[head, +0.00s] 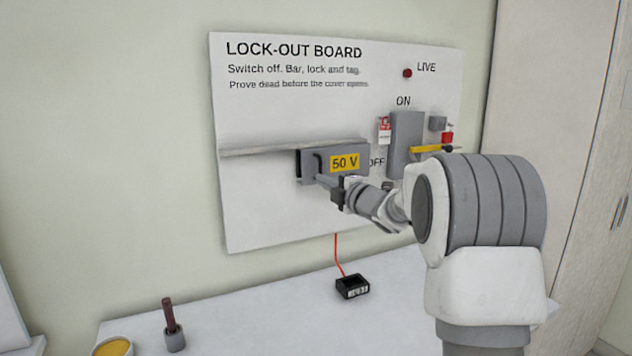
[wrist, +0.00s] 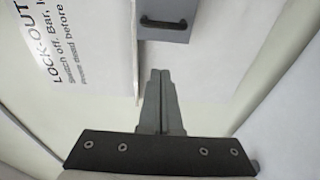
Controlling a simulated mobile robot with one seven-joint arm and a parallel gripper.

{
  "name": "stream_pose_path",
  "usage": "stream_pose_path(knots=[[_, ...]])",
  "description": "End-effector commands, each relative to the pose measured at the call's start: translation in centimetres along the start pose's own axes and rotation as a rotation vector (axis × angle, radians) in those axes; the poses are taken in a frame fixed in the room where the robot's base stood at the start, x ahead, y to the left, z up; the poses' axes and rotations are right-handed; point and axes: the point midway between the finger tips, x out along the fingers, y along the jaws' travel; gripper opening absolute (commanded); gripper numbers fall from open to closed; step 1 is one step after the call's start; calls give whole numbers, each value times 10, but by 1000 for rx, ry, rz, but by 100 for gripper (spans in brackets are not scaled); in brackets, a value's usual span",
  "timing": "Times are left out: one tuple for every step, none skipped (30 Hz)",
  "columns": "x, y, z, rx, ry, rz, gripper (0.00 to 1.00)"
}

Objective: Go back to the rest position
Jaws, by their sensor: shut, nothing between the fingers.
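My gripper (head: 322,180) is at the lock-out board (head: 270,125), in front of the grey cover box (head: 310,152) with the yellow 50 V label. Its fingers are shut and empty in the wrist view (wrist: 160,75). There the grey box (wrist: 164,34) with its black handle (wrist: 163,22) lies ahead of the fingertips, with a gap between tips and handle. My arm reaches in from the right in the head view and hides the lower right part of the board.
A grey switch housing (head: 404,140), a yellow bar (head: 432,149), a red padlock (head: 447,138) and a tag (head: 384,130) are right of the box. The table (head: 265,315) below bears a black meter (head: 352,287) with a red lead, a holder (head: 175,340) and a yellow-filled bowl (head: 113,347).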

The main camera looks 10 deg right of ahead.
Motion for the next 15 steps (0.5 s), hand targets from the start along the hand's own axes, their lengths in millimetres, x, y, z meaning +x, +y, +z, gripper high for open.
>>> stream_pose_path(knots=[[-5,-1,0,0,-1,-1,0],[-7,-1,0,0,-1,-1,0],[-9,0,0,1,-3,-1,0],[-10,1,0,4,-6,-1,0],[-12,3,0,9,-12,-3,0],[-14,6,-1,22,-27,-7,0],[-17,10,-2,36,-43,-10,0],[-20,14,-2,54,-62,-16,0],[-25,20,-4,85,-95,-25,0],[-30,24,-4,115,-124,-33,0],[-36,29,-5,147,-156,-42,0],[-46,34,-7,196,-202,-55,0],[-54,37,-9,237,-238,-65,0],[-63,40,-11,278,-275,-75,0],[-75,42,-14,335,-321,-89,0]])
